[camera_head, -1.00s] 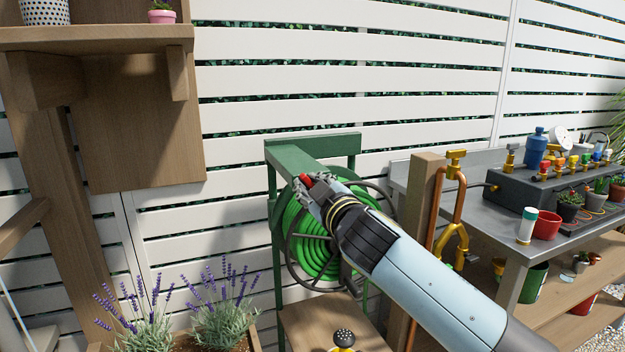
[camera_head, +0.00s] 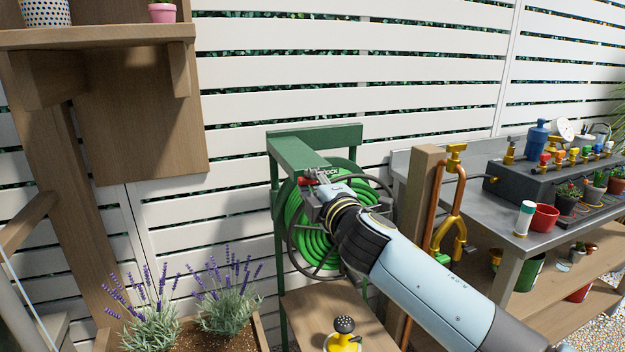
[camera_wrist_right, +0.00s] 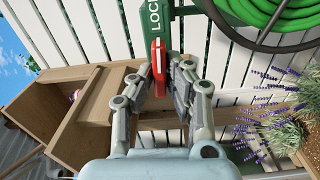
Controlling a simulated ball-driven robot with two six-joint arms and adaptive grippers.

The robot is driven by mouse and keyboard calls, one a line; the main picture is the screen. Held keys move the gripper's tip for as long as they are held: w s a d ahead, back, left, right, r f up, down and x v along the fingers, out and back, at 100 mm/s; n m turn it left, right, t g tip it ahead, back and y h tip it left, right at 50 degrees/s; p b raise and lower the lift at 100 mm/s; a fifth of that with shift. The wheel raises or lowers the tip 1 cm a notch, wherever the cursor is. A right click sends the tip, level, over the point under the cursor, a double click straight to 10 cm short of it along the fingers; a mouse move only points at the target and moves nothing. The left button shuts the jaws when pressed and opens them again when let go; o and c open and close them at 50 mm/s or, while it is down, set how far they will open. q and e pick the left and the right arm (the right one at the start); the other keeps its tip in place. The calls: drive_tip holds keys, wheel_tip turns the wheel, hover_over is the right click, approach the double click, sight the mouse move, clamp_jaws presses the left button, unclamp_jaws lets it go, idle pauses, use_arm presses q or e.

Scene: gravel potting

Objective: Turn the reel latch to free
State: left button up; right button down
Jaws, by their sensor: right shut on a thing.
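The hose reel's green frame (camera_head: 310,140) stands against the white fence, with a coiled green hose (camera_head: 310,240) below its top bar. The red reel latch (camera_head: 307,182) sits at the bar's front end; it also shows in the right wrist view (camera_wrist_right: 158,62), just below a green plate (camera_wrist_right: 156,20) with the letters "LOCK". My right gripper (camera_head: 318,183) is at the latch; in the right wrist view its two fingers (camera_wrist_right: 160,78) are closed on either side of the red latch. The fingers partly hide the latch in the head view. My left gripper is not in view.
A wooden post with a copper pipe and brass tap (camera_head: 453,158) stands right of the reel. A grey workbench (camera_head: 478,185) with pots is farther right. Lavender plants (camera_head: 228,305) and a yellow sprayer (camera_head: 343,340) are below. A wooden shelf (camera_head: 110,34) hangs upper left.

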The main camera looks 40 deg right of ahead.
drive_tip(key=shift+f+n, duration=0.15)
drive_tip(key=shift+n, duration=0.25)
drive_tip(key=c, duration=1.3)
unclamp_jaws()
drive_tip(key=shift+c, duration=0.2)
drive_tip(key=shift+s, duration=0.1)
drive_tip(key=v, duration=1.2)
